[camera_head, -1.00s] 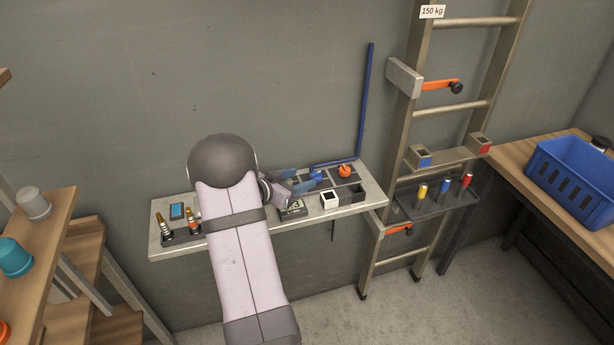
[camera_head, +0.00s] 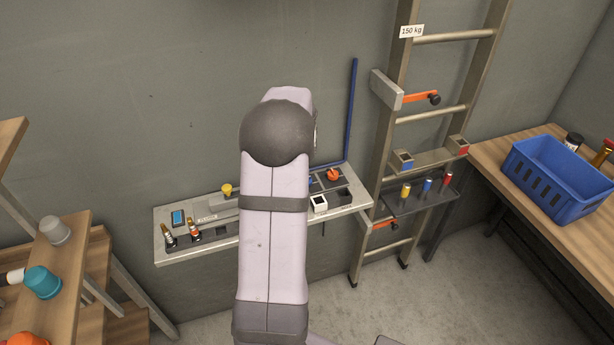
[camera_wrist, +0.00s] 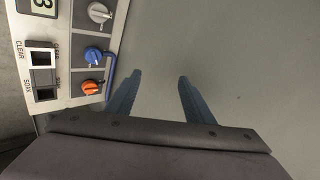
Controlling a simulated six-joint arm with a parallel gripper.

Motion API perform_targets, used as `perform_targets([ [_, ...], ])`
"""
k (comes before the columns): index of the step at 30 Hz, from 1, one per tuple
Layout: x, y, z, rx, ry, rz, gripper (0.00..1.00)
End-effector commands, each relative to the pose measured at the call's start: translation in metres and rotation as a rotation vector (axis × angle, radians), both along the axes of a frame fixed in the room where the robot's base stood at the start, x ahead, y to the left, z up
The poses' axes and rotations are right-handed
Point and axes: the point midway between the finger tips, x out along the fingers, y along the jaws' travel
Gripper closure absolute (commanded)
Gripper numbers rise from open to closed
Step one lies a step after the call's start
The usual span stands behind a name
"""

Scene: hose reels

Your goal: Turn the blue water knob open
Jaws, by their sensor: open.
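The blue water knob (camera_wrist: 92,55) sits on the light panel at the left of the wrist view, between a grey knob (camera_wrist: 99,12) and an orange knob (camera_wrist: 90,87). In the head view the blue knob is mostly hidden behind my arm, just left of the orange knob (camera_head: 333,175). My gripper (camera_wrist: 157,88) is open and empty. Its two blue-grey fingers are apart over plain grey wall, to the right of the knobs and not touching them. The gripper is hidden behind my arm in the head view.
A blue pipe (camera_head: 351,110) runs up the wall and also shows beside the knobs in the wrist view (camera_wrist: 109,77). A yellow knob (camera_head: 227,190) is on the shelf. A ladder (camera_head: 396,120) stands right of the shelf. A blue crate (camera_head: 560,205) is on the right bench.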

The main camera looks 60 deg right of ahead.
Motion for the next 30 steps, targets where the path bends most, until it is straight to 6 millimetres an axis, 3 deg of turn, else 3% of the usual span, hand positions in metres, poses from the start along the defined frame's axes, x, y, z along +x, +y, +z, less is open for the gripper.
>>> perform_targets([
  [1, -0.002, 0.0, -0.018, -0.023, 0.082, 0.1, 0.52],
  [6, -0.02, 0.004, -0.061, -0.098, 0.385, 0.478, 0.52],
  [13, -0.056, 0.006, -0.101, -0.137, 0.684, 0.861, 0.52],
  [19, -0.069, 0.006, -0.109, -0.141, 0.766, 0.97, 0.52],
  [30, -0.065, 0.002, -0.122, -0.138, 0.767, 0.974, 0.52],
])
